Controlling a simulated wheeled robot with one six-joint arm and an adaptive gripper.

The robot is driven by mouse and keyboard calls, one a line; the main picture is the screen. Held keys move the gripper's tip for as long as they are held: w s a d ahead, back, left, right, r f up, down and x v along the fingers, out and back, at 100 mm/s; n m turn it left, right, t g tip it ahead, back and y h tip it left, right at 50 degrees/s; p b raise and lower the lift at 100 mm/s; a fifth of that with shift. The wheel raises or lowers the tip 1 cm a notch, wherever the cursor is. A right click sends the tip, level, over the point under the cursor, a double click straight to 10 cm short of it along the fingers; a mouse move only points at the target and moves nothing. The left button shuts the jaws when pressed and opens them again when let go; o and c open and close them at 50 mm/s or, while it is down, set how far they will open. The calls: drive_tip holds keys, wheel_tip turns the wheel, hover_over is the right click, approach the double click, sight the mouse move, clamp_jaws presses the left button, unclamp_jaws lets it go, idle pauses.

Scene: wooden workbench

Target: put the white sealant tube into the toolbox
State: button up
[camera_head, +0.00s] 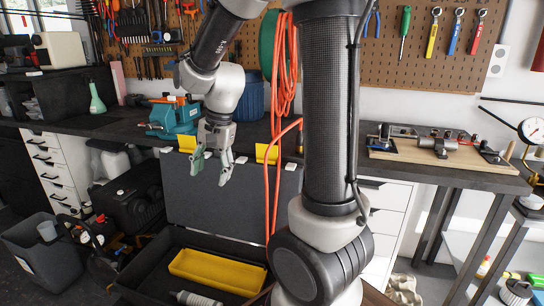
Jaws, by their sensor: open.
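My gripper (211,176) hangs open and empty in front of the upright lid of the black toolbox, with its fingers pointing down. The toolbox (142,272) stands open below, its grey lid raised at the back with yellow latches at its top edge. A yellow tray (217,271) lies inside it. A white and grey cylinder (197,298), which looks like the sealant tube, lies in the toolbox in front of the tray, well below my gripper. The bottom picture edge cuts it off, and my arm hides the toolbox's right end.
A dark workbench (108,126) runs behind the toolbox, with a teal vise (174,117) on it. An orange hose (286,80) hangs right of my gripper. A grey bin (50,254) and a black machine (128,208) stand left of the toolbox.

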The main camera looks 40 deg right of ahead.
drive_tip(key=s+d+r+n, duration=0.2)
drive_tip(key=s+r+n, duration=0.1)
drive_tip(key=s, duration=0.3)
drive_tip(key=s+d+r+n+t+h, duration=0.1)
drive_tip(key=s+d+r+n, duration=0.1)
drive_tip(key=s, duration=0.4)
drive_tip(key=s+d+r+n+t+h, duration=0.1)
drive_tip(key=s+d+r+n, duration=0.1)
drive_tip(key=s+r+n, duration=0.2)
drive_tip(key=shift+s+n, duration=1)
drive_tip(key=shift+s, duration=0.2)
